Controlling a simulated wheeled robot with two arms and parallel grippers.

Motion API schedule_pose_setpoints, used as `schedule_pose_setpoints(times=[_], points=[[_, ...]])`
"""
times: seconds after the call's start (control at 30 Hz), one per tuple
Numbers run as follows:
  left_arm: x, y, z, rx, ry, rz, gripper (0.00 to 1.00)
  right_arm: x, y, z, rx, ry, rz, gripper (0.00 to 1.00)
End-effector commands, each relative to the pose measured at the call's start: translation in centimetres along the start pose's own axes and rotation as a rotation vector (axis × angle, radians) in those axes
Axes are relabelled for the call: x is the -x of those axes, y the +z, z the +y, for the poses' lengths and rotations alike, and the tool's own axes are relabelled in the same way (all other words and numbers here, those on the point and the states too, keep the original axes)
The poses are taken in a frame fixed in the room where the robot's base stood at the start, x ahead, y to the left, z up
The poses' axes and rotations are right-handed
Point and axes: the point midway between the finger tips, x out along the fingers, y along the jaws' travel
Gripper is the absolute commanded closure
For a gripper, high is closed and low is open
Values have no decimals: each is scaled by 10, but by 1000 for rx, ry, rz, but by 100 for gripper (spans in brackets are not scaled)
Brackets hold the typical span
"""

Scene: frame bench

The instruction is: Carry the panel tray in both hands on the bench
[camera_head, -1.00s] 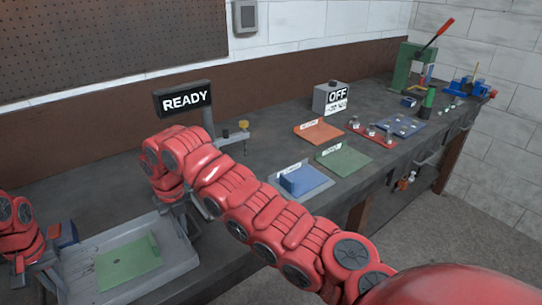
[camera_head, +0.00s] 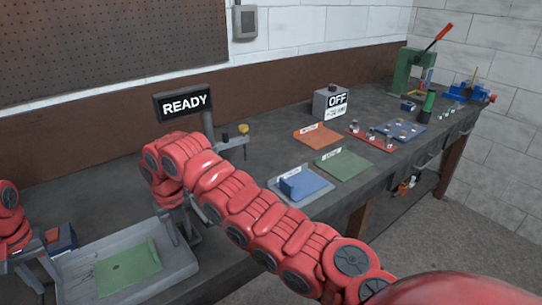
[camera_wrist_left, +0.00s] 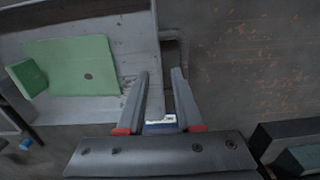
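The grey panel tray (camera_head: 178,262) sits on the bench at lower left in the head view, with a flat green panel (camera_head: 128,268) in it. In the left wrist view the tray (camera_wrist_left: 125,18) and green panel (camera_wrist_left: 75,68) fill the upper left. My left gripper (camera_head: 40,268) is at the tray's left end; in the left wrist view its fingers (camera_wrist_left: 160,75) are apart, close to the tray's end. I cannot tell whether the tray's handle is between them. My right gripper (camera_head: 183,228) is at the tray's right end; its fingertips are partly hidden by the arm and tray wall.
A READY sign (camera_head: 184,102) on a post stands behind the right arm. Blue (camera_head: 302,184), green (camera_head: 343,164) and orange (camera_head: 316,136) pieces lie to the right, beside an OFF box (camera_head: 328,101).

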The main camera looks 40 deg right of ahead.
Motion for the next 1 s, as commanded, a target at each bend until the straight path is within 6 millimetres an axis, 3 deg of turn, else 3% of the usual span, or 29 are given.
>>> schedule_pose_setpoints(times=[0.1, 0.33, 0.73, 1.0], points=[[14, 0, 0, -1, -5, 0, 65, 0, 0, 0, 0, 0, 0, 65], [25, 0, 0, 0, -1, -2, 65, 5, 0, -1, 0, -3, -1, 65], [25, 0, 0, 0, 0, -1, 65, 59, 1, 0, 1, -5, -3, 65], [25, 0, 0, 0, 0, -1, 65, 75, 0, 0, 0, -1, 1, 65]])
